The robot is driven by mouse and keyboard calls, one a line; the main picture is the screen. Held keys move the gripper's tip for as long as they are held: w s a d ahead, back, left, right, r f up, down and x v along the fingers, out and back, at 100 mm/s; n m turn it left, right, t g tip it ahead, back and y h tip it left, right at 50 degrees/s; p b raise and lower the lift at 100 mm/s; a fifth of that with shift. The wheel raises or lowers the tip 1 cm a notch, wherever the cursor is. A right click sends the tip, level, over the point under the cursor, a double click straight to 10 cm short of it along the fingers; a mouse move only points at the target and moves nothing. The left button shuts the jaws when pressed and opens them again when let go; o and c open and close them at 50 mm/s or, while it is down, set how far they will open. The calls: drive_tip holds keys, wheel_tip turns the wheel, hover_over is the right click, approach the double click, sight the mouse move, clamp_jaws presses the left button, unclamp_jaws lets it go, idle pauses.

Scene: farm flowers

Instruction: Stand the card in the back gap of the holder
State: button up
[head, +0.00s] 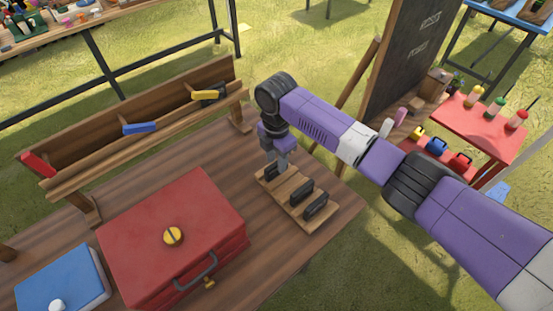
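The likely holder is a small wooden board (284,199) with upright black pieces on it, on the brown table near its right edge. Two black pieces, a middle one (302,190) and a front one (316,207), stand clear of my gripper. Another black piece (270,174) is at the back end, partly covered by my gripper. My gripper (277,167) points down over the back end of the board, close to that piece. Its fingertips are too small and overlapped to tell whether they are open or touching anything. I cannot make out a separate card; it may be hidden at the gripper.
A red box (205,217) with a yellow knob stands left of the board, a blue box (50,290) beyond it. A long wooden rack (85,160) with coloured pieces runs along the table's back. A blackboard (415,50) and red table (480,125) stand off to the right.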

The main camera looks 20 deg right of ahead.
sight(276, 163)
drive_tip(key=shift+r, duration=0.15)
wheel_tip(276, 163, up, 12)
drive_tip(key=b, duration=0.1)
drive_tip(key=shift+b, duration=0.4)
idle(0.5)
